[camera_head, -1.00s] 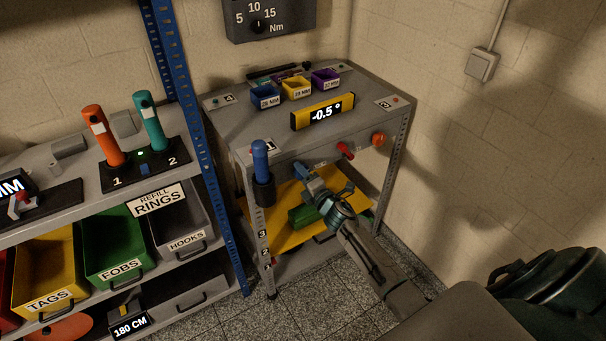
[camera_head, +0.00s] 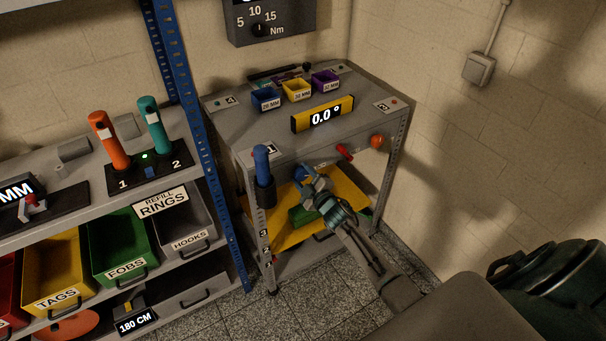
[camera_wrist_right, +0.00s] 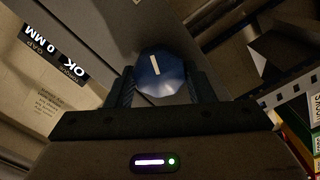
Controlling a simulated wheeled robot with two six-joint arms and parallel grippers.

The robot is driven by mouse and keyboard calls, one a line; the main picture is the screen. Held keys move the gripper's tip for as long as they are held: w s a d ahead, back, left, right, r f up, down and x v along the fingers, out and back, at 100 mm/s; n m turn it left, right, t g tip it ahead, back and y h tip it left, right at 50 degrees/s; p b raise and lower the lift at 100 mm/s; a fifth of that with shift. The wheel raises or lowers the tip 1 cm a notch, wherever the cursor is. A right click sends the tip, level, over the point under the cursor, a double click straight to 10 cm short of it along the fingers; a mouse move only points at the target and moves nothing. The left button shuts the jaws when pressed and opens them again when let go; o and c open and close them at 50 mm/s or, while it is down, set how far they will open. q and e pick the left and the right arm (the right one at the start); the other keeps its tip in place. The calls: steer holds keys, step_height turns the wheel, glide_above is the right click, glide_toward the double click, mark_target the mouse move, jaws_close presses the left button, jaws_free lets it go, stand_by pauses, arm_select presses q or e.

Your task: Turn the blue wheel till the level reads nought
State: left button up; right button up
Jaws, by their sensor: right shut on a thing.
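The level (camera_head: 322,115) is a yellow bar on the grey table top (camera_head: 238,122), and its display reads 0.0°. The blue wheel (camera_head: 299,173) is on the table's front, mostly hidden by my right gripper (camera_head: 311,182) in the head view. In the right wrist view the blue wheel (camera_wrist_right: 160,74) is faceted with a white mark, and it sits between the two fingers of my right gripper (camera_wrist_right: 163,88), which is shut on it. My left gripper is not in view.
A red handle (camera_head: 345,152) and an orange knob (camera_head: 377,141) are on the front, right of the wheel. A blue-handled tool (camera_head: 262,162) stands at the front left corner. Small bins (camera_head: 296,89) sit at the back. A blue shelf post (camera_head: 200,150) rises on the left.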

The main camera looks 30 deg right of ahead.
steer(key=shift+m, duration=0.6)
steer(key=o, duration=1)
steer(key=shift+s+d+b, duration=0.2)
steer(key=shift+s+b, duration=1.25)
steer(key=shift+s, duration=3.95)
steer(key=shift+f, duration=0.1)
